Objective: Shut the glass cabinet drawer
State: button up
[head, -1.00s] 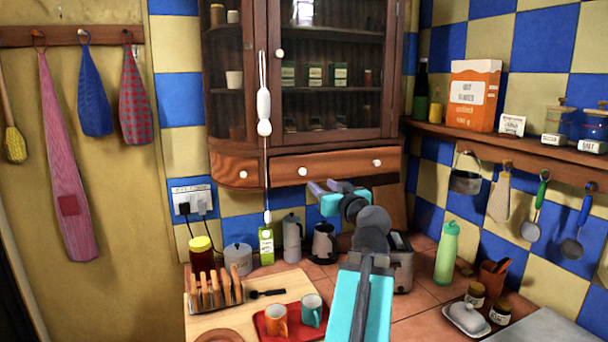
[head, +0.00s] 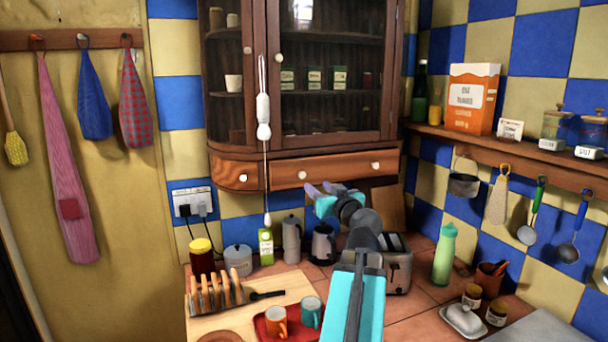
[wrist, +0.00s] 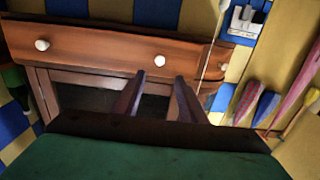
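The glass cabinet (head: 330,141) hangs on the tiled wall in the head view. Its wooden drawer (head: 340,164) runs along the bottom, with two white knobs; how far it stands out is hard to tell. In the wrist view, the picture is turned over, and the drawer front (wrist: 100,53) spans the upper part with both knobs showing. My gripper (head: 318,186) is open and empty, just below the left knob in the head view. Its two fingers (wrist: 160,76) point at the drawer front near one knob; contact cannot be told.
A white pull cord (head: 264,130) hangs just left of the drawer. Below are a kettle (head: 323,243), a toaster (head: 397,268) and a red tray (head: 262,330) with mugs. A shelf (head: 500,148) with jars and hanging utensils is at the right.

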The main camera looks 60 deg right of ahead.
aim_at(303, 175)
jog(key=p+x, duration=0.3)
jog(key=x, duration=0.7)
jog(key=shift+w+d+r+p, duration=0.1)
jog(key=shift+d+p, duration=0.05)
jog(key=shift+p, duration=0.25)
jog(key=shift+w+d, duration=0.35)
jog(key=shift+w, duration=0.15)
jog(key=shift+c, duration=0.5)
grip_shut()
